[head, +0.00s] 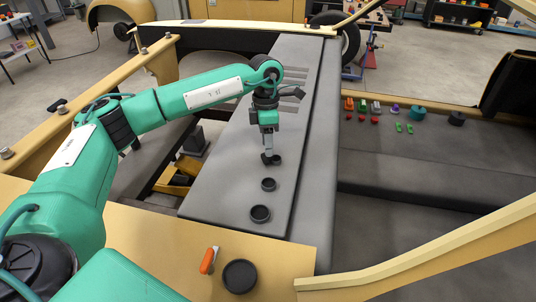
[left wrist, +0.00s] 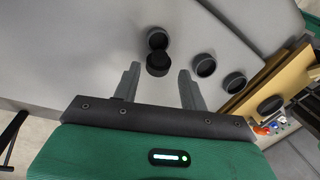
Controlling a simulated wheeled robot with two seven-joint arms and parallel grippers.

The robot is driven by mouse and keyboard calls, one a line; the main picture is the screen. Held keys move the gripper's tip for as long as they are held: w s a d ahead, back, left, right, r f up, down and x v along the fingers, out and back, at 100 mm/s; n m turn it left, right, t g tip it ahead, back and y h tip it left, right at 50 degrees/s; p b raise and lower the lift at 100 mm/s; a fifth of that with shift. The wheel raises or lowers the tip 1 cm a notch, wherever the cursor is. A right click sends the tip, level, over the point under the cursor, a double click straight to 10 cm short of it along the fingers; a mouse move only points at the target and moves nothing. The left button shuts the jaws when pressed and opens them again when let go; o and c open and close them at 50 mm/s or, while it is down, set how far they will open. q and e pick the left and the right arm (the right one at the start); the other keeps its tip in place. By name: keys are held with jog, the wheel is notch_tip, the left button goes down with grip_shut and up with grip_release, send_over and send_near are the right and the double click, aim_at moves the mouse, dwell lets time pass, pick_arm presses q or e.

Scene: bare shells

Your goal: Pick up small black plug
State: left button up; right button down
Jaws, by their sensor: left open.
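Several round black plugs lie in a row along a long grey panel. The farthest, a small black plug (left wrist: 157,64), touches or overlaps a cup-like black piece (left wrist: 157,38) in the left wrist view. In the head view this dark pair (head: 271,159) is just below my left gripper (head: 268,150) and partly hidden by it. The left gripper points down, open, and the small plug shows between its fingertips (left wrist: 158,68); I cannot tell how far below. Nearer plugs are a small one (head: 268,184) and a larger one (head: 260,213). My right gripper is not in view.
A wide black cap (head: 240,276) and an orange-handled tool (head: 208,260) lie on the tan front ledge (head: 170,245). Small coloured parts (head: 376,107) line the right-hand grey floor. Tan frame rails (head: 430,255) border the area. The panel around the plugs is clear.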

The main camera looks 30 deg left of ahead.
pick_arm(q)
jog(key=f+p, duration=0.1)
jog(key=f, duration=0.2)
jog(key=shift+s+a+p, duration=0.1)
jog(key=shift+s+p, duration=0.25)
jog(key=shift+f, duration=0.5)
jog(key=c, duration=0.7)
jog(key=shift+c, duration=0.5)
jog(key=shift+r, duration=0.1)
